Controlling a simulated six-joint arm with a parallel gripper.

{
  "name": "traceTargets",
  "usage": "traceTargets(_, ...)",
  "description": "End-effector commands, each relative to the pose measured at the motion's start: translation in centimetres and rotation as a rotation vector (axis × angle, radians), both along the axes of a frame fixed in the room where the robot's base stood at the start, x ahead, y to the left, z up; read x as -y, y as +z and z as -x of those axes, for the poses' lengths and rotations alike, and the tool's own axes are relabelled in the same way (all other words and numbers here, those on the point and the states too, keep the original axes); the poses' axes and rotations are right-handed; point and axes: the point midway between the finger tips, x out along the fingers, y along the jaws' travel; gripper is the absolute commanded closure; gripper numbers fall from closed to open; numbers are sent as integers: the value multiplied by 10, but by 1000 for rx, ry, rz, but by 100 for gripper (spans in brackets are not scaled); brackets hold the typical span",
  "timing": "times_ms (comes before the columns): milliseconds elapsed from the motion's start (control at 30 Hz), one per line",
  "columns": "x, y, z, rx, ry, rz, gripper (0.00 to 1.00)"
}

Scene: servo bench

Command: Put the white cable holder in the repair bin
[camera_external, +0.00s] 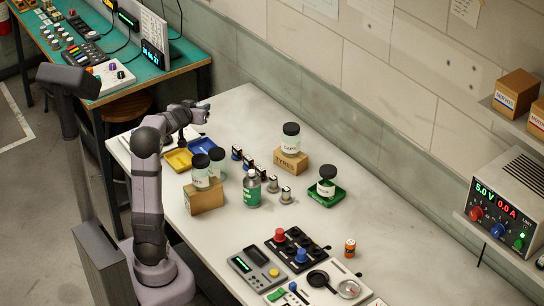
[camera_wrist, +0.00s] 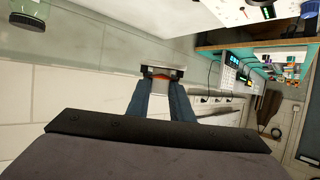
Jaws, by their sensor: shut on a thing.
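My gripper (camera_external: 204,113) is raised over the far left part of the bench in the external view. In the wrist view its two fingers are shut on a small dark and pale thing with an orange patch (camera_wrist: 162,80). It is too small and partly hidden to tell whether it is the white cable holder. A yellow bin (camera_external: 178,161) and a blue bin (camera_external: 203,145) sit on the bench below my gripper. A green tray (camera_external: 325,194) with a dark-lidded jar is further right. No readable label shows which one is the repair bin.
Lidded jars stand on cardboard boxes (camera_external: 204,198) (camera_external: 291,163). A green bottle (camera_external: 252,191) and a row of small motor-like parts (camera_external: 260,172) stand between them. Control panels (camera_external: 297,249) lie at the front. The bench's far back corner is clear.

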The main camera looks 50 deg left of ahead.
Motion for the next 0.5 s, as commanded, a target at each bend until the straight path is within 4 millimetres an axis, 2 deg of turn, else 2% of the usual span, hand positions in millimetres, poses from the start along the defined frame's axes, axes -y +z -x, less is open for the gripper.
traceTargets(33, -14, -1, 12, -1, 29, -1, 100)
traceTargets(100, -29, -1, 25, -2, 59, -2, 100)
traceTargets(300, -60, -1, 55, -6, 127, -6, 100)
traceTargets(367, -68, 0, 63, -6, 145, -6, 100)
traceTargets(500, -65, -14, 60, -6, 137, 0, 100)
